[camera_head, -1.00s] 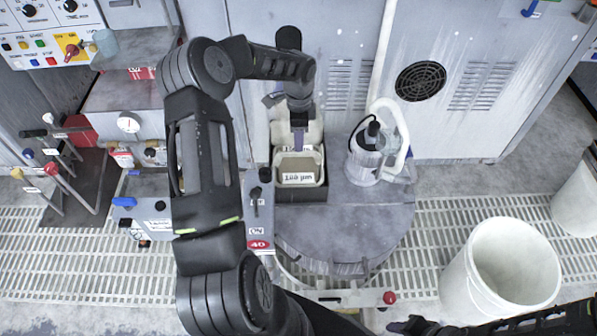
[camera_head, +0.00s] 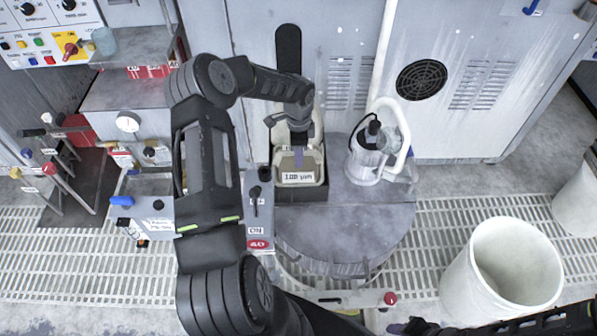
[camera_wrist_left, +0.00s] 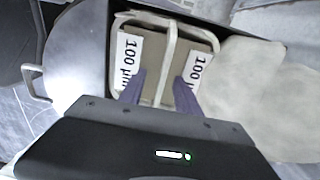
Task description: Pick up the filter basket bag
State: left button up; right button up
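The filter basket bag (camera_head: 316,177) is a beige, rounded-square basket with a white "100 µm" label, sitting in a dark square holder (camera_head: 312,194) on the round grey lid. The wrist view shows its pale rim and a central handle bar (camera_wrist_left: 170,55), with a label on each side. My left gripper (camera_head: 298,160) points down at the basket. In the wrist view its two purple fingers (camera_wrist_left: 160,88) are apart, one on each side of the handle bar, with a gap to it. Whether the fingertips are below the bar is unclear. My right gripper is not identifiable in view.
A clear pump jar (camera_head: 366,165) with a white hose stands right of the holder. A white bucket (camera_head: 505,265) is at lower right. A lever panel (camera_head: 257,205) is close on the left. The grey lid (camera_head: 345,230) is bare in front.

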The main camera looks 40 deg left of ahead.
pick_arm(q)
jog(key=shift+c, duration=0.2)
dwell(0.4)
grip_shut()
jog(key=shift+r, duration=0.1)
dwell(1.1)
